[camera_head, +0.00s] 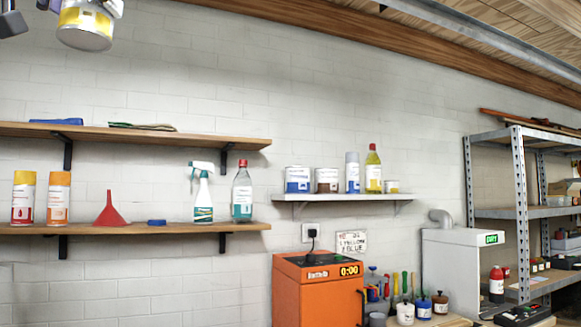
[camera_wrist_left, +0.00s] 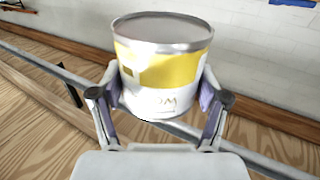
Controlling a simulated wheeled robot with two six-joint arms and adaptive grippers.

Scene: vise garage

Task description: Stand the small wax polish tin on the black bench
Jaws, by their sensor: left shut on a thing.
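My left gripper (camera_head: 88,5) is high at the top left of the head view, shut around a tin (camera_head: 85,30) with a yellow and white label and a silver end. The tin hangs clear of everything, a little tilted. The left wrist view shows the tin (camera_wrist_left: 165,70) between the two fingers of the left gripper (camera_wrist_left: 160,96); its label is too blurred to read fully. A much smaller tin (camera_head: 391,187) stands at the right end of the white shelf, its label unreadable. No black bench shows clearly. My right gripper is out of view.
The white shelf (camera_head: 340,197) also holds several cans and bottles. Two wooden shelves (camera_head: 150,228) on the left carry spray bottles, a red funnel and cans. An orange machine (camera_head: 318,285), a grey cabinet (camera_head: 455,265) and a metal rack (camera_head: 519,200) stand below and right.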

